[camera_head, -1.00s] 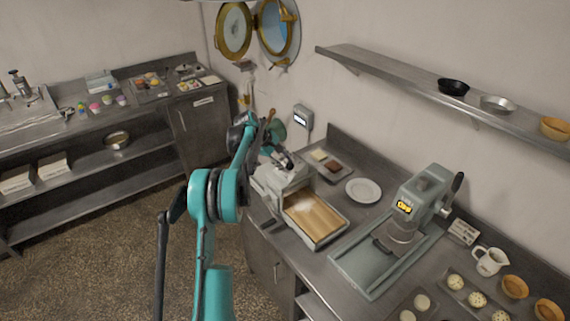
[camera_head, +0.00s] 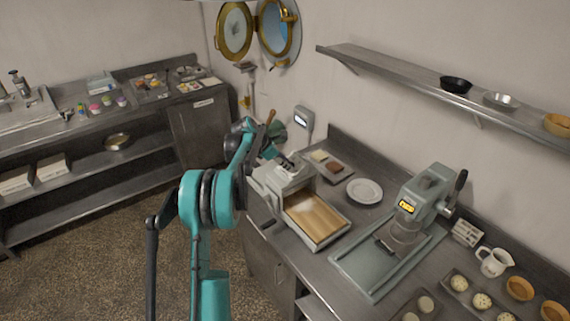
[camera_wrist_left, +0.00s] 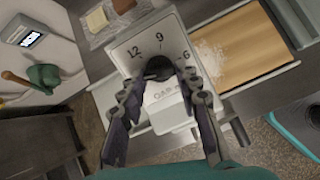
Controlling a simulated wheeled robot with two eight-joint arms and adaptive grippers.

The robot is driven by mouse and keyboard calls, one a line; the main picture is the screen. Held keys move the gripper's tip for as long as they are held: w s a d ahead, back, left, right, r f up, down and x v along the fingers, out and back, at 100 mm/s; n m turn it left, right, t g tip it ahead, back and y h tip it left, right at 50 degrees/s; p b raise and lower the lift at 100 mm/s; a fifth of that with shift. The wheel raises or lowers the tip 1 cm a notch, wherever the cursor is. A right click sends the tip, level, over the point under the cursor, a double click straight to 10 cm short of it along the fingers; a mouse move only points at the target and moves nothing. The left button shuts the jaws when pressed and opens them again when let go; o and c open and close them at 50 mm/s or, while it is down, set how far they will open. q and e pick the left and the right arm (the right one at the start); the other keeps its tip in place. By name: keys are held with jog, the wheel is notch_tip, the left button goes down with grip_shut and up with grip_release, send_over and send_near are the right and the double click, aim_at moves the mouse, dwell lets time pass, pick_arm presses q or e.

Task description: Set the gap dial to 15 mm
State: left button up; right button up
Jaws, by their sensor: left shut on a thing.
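The gap dial is a dark round knob (camera_wrist_left: 159,67) on the pale top face of the dough sheeter (camera_wrist_left: 140,48), seen in the left wrist view. The marks 12, 9 and 6 show around its far side; the near marks are hidden or unclear. My left gripper (camera_wrist_left: 160,77) has its fingers on both sides of the knob and is shut on it. In the head view the left gripper (camera_head: 287,162) is over the top of the sheeter (camera_head: 268,181), and the dial is mostly hidden there. The knob's pointer cannot be made out. My right gripper is not in view.
A wooden board dusted with flour (camera_head: 318,217) lies in the sheeter's bed. A white plate (camera_head: 364,191) and a tray with butter and a brown block (camera_head: 333,167) stand behind it. A grey press (camera_head: 410,220) stands to the right. A wall box (camera_head: 303,118) hangs behind.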

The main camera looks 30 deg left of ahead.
pick_arm(q)
jog(key=shift+n, duration=1.7)
jog(key=o, duration=1.1)
jog(key=shift+s, duration=0.1)
jog(key=shift+r, duration=0.1)
jog(key=v, duration=1.2)
jog(key=shift+s+d, duration=0.2)
